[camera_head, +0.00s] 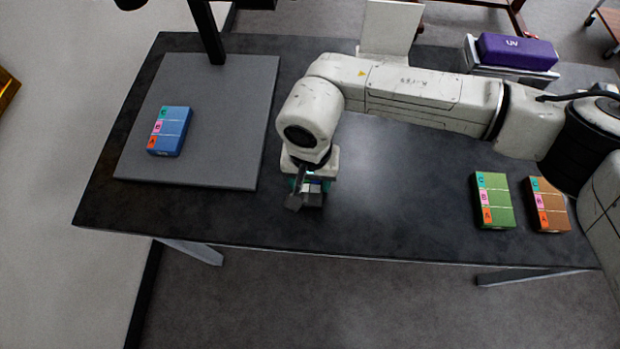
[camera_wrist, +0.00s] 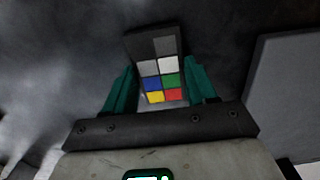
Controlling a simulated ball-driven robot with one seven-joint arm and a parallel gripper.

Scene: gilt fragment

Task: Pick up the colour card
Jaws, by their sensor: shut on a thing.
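The colour card (camera_wrist: 160,72) is a dark card with grey, white, blue, green, yellow and red patches. In the wrist view it stands between the two teal fingers of my gripper (camera_wrist: 161,88), which is shut on it. In the head view my gripper (camera_head: 309,190) points down over the middle of the dark table (camera_head: 385,180), left of centre. Only a small part of the card shows there, beside the fingers. I cannot tell whether the card touches the tabletop.
A grey board (camera_head: 215,120) at the left bears a blue box (camera_head: 172,132) and a dark post (camera_head: 207,35). A green box (camera_head: 493,201) and an orange-brown box (camera_head: 548,205) lie at the right. A purple UV case (camera_head: 516,51) and a pale panel (camera_head: 390,27) are at the back.

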